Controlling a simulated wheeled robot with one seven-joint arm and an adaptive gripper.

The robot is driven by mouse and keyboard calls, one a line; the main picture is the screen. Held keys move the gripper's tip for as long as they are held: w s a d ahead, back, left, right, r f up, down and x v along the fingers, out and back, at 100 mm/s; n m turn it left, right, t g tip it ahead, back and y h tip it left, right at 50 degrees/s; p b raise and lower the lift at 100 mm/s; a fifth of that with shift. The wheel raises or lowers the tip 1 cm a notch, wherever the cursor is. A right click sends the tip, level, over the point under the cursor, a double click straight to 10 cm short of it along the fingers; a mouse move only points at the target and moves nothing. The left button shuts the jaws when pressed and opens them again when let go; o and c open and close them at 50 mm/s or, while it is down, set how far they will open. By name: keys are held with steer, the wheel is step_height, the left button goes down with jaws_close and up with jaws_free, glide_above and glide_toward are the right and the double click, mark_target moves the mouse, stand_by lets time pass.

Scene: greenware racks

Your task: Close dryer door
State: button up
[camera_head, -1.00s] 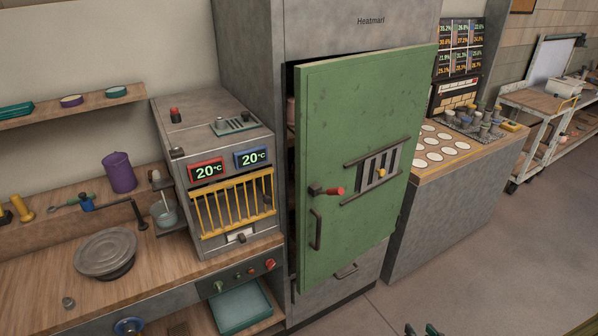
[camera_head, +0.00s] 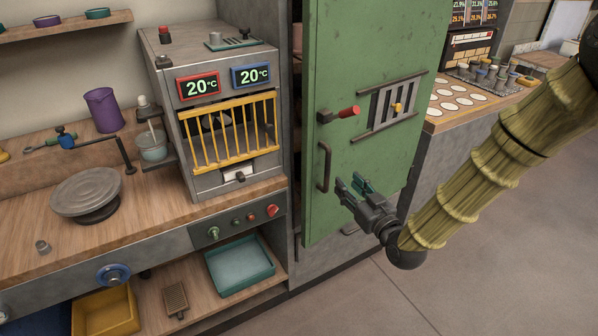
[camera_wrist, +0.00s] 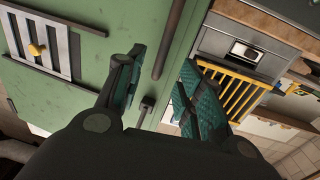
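The green dryer door (camera_head: 350,180) stands ajar on the grey dryer cabinet, with a dark gap along its left edge. It carries a dark vertical handle (camera_head: 324,167), a red-tipped latch lever (camera_head: 345,112) and a slatted vent (camera_head: 388,103). My gripper (camera_head: 352,186) is open in front of the door's lower part, right of the handle in the head view. In the wrist view the teal finger pads (camera_wrist: 160,95) are apart, with the handle (camera_wrist: 168,40) beyond the gap between them. Nothing is held, and I see no clear contact with the door.
A small kiln (camera_head: 212,110) with a yellow grille and two 20 °C displays stands on the wooden bench at left. A purple cup (camera_head: 104,109) and a grey turntable (camera_head: 87,192) are on the bench. A counter with white discs is at right. The floor in front is clear.

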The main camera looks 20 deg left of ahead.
mark_target(329, 166)
steer(key=p+x, duration=0.2)
steer(key=x, duration=0.9)
steer(key=shift+a+r, duration=0.15)
steer(key=shift+a, duration=0.2)
jaws_close()
